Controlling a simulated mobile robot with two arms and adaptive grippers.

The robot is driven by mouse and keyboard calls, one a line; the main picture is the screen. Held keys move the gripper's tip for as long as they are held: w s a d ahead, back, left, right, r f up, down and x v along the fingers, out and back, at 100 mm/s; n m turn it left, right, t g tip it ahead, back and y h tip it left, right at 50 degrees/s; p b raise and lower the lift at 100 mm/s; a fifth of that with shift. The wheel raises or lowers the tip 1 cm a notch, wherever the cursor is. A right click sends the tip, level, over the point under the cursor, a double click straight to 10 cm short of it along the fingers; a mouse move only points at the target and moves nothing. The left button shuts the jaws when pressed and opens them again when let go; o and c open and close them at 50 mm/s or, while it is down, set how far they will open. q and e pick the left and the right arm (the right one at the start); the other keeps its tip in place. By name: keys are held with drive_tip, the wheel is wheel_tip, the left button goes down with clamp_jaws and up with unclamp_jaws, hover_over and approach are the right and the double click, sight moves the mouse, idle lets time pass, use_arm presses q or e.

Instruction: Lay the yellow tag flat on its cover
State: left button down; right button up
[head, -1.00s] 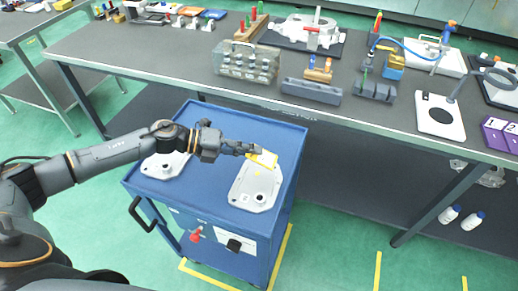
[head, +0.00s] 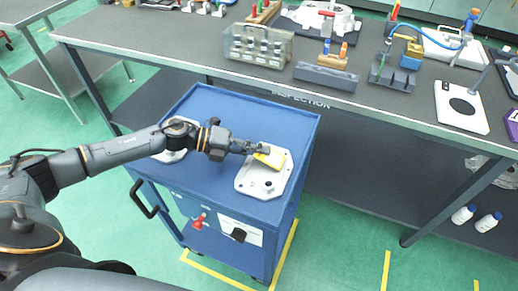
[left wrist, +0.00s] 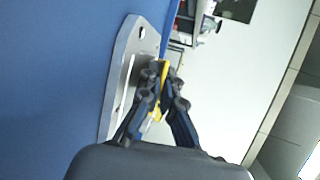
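My left gripper (head: 262,149) is shut on the yellow tag (head: 271,157), which it holds at the far end of a light grey cast cover (head: 255,184). The cover lies flat on top of the blue cart. In the left wrist view, the fingers (left wrist: 167,82) pinch the tag (left wrist: 164,71), seen nearly edge-on close to the face of the cover (left wrist: 122,75). I cannot tell whether the tag touches the cover. The fingers hide part of the tag. My right gripper is not in view.
A second grey cover (head: 171,156) lies on the cart to the left, partly behind my left arm. The blue cart top (head: 215,176) is otherwise clear. The long workbench (head: 170,45) behind it carries fixtures, a clear box (head: 258,46) and grey blocks (head: 326,77).

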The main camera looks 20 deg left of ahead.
use_arm(q)
drive_tip(key=c, duration=1.4)
unclamp_jaws()
drive_tip(key=shift+c, duration=0.2)
drive_tip(key=shift+a, duration=0.1)
drive_tip(key=v, duration=1.2)
